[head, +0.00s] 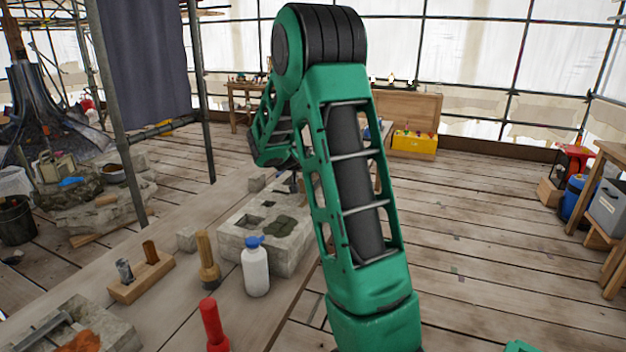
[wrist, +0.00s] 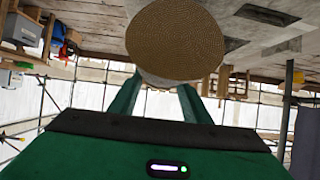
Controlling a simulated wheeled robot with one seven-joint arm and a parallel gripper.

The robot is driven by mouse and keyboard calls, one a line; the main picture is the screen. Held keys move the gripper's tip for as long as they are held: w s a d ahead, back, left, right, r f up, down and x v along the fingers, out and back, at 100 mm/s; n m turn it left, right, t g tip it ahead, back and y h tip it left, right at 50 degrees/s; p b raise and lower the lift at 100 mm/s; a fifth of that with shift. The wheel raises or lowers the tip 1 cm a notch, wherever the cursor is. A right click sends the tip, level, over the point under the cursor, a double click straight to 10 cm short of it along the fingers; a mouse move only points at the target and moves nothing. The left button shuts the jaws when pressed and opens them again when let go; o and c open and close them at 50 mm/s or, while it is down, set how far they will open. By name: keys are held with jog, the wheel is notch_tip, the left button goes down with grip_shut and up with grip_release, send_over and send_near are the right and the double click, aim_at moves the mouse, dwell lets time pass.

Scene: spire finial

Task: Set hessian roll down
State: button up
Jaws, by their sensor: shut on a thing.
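The hessian roll (wrist: 176,40) shows in the wrist view as a round, tan woven end at the top middle. My gripper (wrist: 157,90) has its two green fingers reaching toward it, one on each side, and is shut on it. The roll hides the fingertips. The wrist view appears upside down, with the plank floor at the top. In the head view my green arm covers the middle, and I cannot make out the roll or the gripper there. I cannot tell whether the roll touches any surface.
A pale stone block (head: 266,247) with square holes and a dark green cloth (head: 287,226) stands beside my arm. Floor at right is mostly clear.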

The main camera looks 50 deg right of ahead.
notch_tip(320, 180, down, 4)
jog(key=shift+r, duration=0.15)
jog(key=o, duration=1.3)
jog(key=shift+o, duration=0.2)
jog(key=shift+a+r, duration=0.1)
jog(key=shift+a, duration=0.05)
jog(key=v, duration=1)
jog(key=shift+a+r, duration=0.1)
jog(key=shift+a, duration=0.25)
jog(key=shift+s+a+r, duration=0.25)
jog(key=shift+s+a, duration=0.1)
jog(key=shift+a, duration=0.05)
jog(key=s+a+f+n+g+y, duration=0.1)
jog(key=s+a+n+y, duration=0.1)
jog(key=s+a, duration=0.5)
jog(key=s+a+f+n+g+y, duration=0.2)
jog(key=s+a+y, duration=0.3)
jog(key=s, duration=0.9)
jog(key=s+a+f+n+g+y, duration=0.1)
jog(key=s+a+f+n+y, duration=0.1)
jog(key=s+a, duration=0.6)
jog(key=s+n+y, duration=0.1)
jog(key=s+y, duration=0.1)
jog(key=s, duration=0.1)
jog(key=shift+s+a+g, duration=0.3)
jog(key=shift+a+g, duration=0.1)
